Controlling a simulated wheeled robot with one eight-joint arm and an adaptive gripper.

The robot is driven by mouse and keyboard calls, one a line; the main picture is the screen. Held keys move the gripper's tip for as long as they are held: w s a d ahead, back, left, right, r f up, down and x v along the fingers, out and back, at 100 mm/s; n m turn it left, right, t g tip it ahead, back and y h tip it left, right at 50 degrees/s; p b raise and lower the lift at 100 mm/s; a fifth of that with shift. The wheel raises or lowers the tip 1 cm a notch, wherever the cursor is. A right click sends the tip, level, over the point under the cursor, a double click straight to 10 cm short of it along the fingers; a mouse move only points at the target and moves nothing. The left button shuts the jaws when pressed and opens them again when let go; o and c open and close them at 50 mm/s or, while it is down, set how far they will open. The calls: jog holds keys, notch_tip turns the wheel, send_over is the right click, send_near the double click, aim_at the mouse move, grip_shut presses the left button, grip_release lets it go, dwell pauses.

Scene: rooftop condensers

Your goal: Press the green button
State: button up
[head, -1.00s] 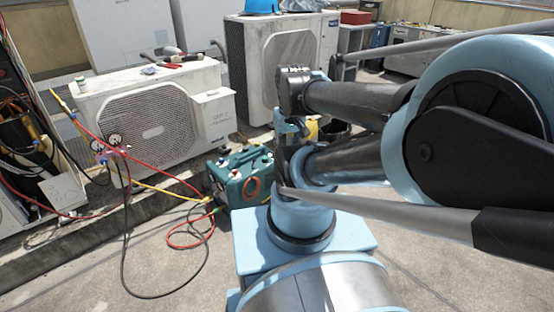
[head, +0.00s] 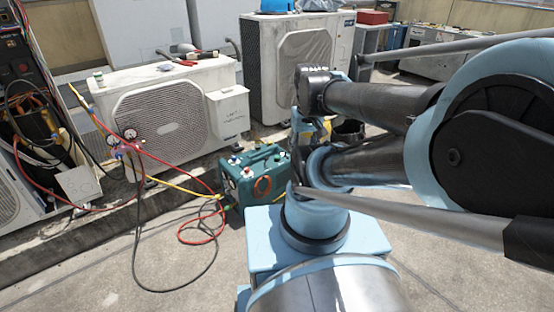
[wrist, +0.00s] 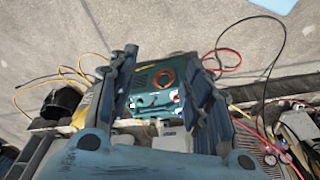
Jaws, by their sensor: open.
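A teal portable machine (head: 256,180) with a handle, small coloured knobs or buttons on top and an orange-red coil on its side stands on the roof floor. It also shows in the wrist view (wrist: 152,103), between and beyond the fingers. I cannot pick out a green button for certain; the knobs are too small. My gripper (wrist: 162,65) is open, with one dark finger on each side of the machine and nothing between them. In the head view the gripper is largely lost among my arm links, just right of the machine.
A white condenser (head: 170,122) with tools on top stands behind left, another condenser (head: 300,65) behind right. Red, yellow and black hoses (head: 195,235) loop over the floor left of the machine. A dark bucket (head: 349,133) stands behind my arm.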

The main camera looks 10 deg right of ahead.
grip_shut()
dwell(1.1)
